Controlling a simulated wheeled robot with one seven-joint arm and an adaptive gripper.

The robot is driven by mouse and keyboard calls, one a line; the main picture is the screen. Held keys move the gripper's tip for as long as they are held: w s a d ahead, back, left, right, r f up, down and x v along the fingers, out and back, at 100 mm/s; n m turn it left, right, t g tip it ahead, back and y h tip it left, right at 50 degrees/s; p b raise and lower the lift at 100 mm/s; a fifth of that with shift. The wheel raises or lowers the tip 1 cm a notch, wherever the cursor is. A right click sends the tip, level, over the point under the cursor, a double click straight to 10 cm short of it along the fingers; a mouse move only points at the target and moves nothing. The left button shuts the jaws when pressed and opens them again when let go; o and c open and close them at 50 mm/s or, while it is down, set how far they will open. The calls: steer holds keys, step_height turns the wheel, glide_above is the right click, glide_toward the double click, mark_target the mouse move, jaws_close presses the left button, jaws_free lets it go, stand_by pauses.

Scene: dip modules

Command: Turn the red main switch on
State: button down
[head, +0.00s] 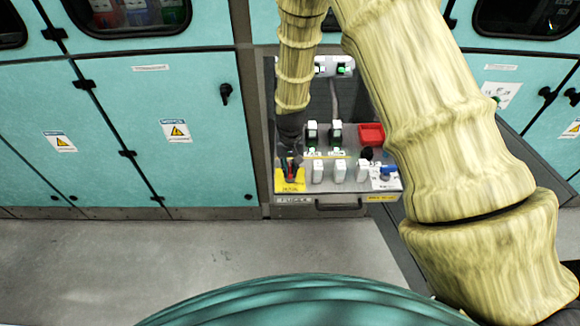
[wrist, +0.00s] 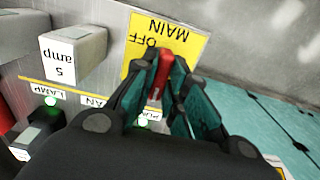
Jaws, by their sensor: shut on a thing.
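The red main switch (wrist: 162,76) is a red handle on a yellow label plate (wrist: 185,38) marked MAIN and OFF, seen upside down in the wrist view. My gripper (wrist: 164,80) is shut on the red handle, one finger on each side. In the head view my gripper (head: 291,160) is over the yellow plate (head: 289,185) at the left end of the panel, and a bit of red (head: 292,172) shows between its fingers. The fingers partly hide the handle and the lower part of the plate.
White fuse blocks (head: 340,171) stand right of the yellow plate. A red bin (head: 371,134), a blue knob (head: 386,172) and black rocker modules (head: 335,133) with green lights are on the panel. A fuse drawer (head: 293,200) is below. Teal cabinets (head: 150,110) stand behind. The grey floor (head: 170,255) is clear.

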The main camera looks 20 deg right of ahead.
mark_target(290, 168)
stand_by(0.4)
steer(key=c, duration=1.4)
jaws_free()
steer(key=shift+c, duration=0.2)
step_height(290, 168, up, 12)
